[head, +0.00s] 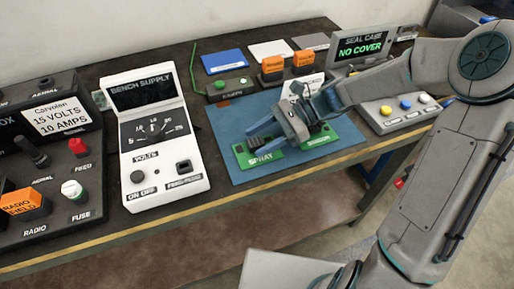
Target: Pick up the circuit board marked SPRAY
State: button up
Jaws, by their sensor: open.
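The green circuit board marked SPRAY (262,158) lies on the blue mat (231,128) on the bench. It has dark parts on top, and its label is at its front edge. A second green board (322,141) lies just right of it; its label is too small to read. My gripper (272,142) is open and comes in from the right, low over the two boards. Its blue-grey fingers hide part of both boards. I cannot tell whether the fingers touch the SPRAY board.
A white bench supply (152,150) stands left of the mat. Behind the mat are a small unit with orange blocks (271,66) and flat blue, white and grey pieces (223,61). A SEAL CASE display (362,47) reads NO COVER. A button panel (397,112) lies right. The bench front edge is near.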

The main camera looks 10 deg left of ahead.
jog(key=shift+s+a+f, duration=0.2)
jog(key=shift+s+a, duration=0.1)
jog(key=shift+a, duration=0.2)
jog(key=c, duration=1.1)
